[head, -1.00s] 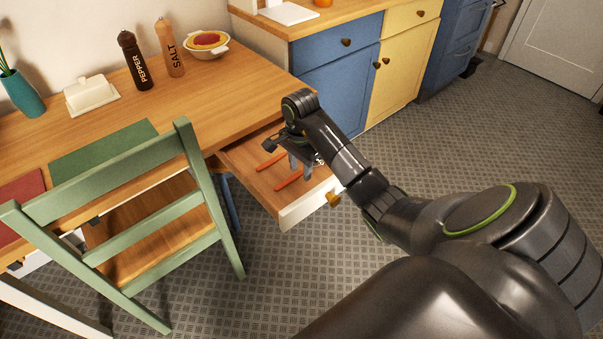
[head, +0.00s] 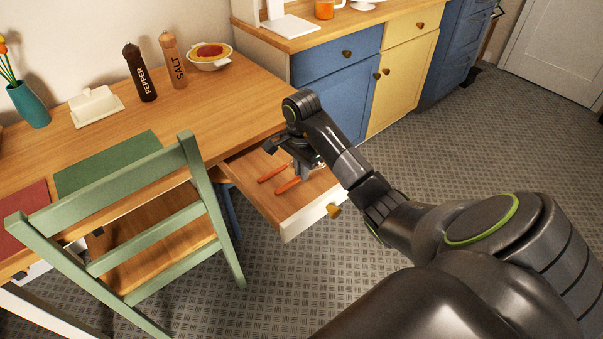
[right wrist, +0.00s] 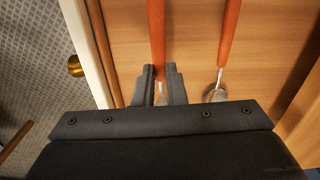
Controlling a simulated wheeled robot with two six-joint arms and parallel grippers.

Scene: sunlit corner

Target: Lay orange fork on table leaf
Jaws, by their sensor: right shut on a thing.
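The orange fork (head: 288,185) lies in the open drawer, the nearer of two orange-handled pieces to the drawer front. In the right wrist view its handle (right wrist: 157,45) runs up from between my fingertips; its head is hidden by the gripper. My right gripper (head: 303,170) is down in the drawer. In the right wrist view the gripper (right wrist: 160,88) is shut on the fork's metal neck. The wooden table leaf (head: 215,105) is above and left of the drawer. My left gripper is not in view.
A second orange-handled piece (right wrist: 229,40) with a rounded metal head lies beside the fork. A pepper mill (head: 140,72), salt mill (head: 173,60), pie dish (head: 209,56) and butter dish (head: 96,105) stand on the table. A green chair (head: 150,210) is in front. The table's right part is clear.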

